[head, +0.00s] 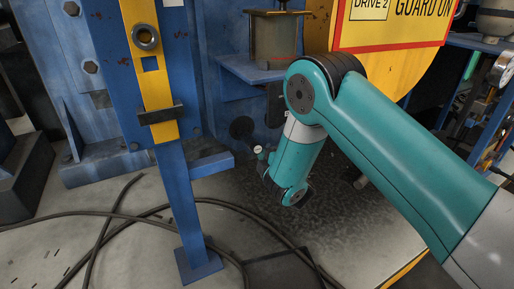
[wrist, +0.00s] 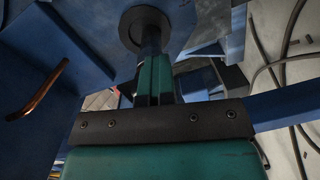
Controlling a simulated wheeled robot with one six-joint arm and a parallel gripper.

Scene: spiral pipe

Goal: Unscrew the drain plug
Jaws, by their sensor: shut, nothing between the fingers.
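My gripper (wrist: 153,48) shows in the wrist view with its fingers together, pointing up the picture with nothing visible held. Its tips overlap a dark round disc (wrist: 128,28) with a ring-like rim, set in blue metal. I cannot tell whether they touch it, or whether the disc is the drain plug. In the head view, a dark round disc (head: 241,128) sits on the blue frame, left of my teal arm. My fingers cannot be made out there.
A copper-coloured bent rod (wrist: 38,92) is at the left in the wrist view. A yellow guard (head: 415,60) is behind.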

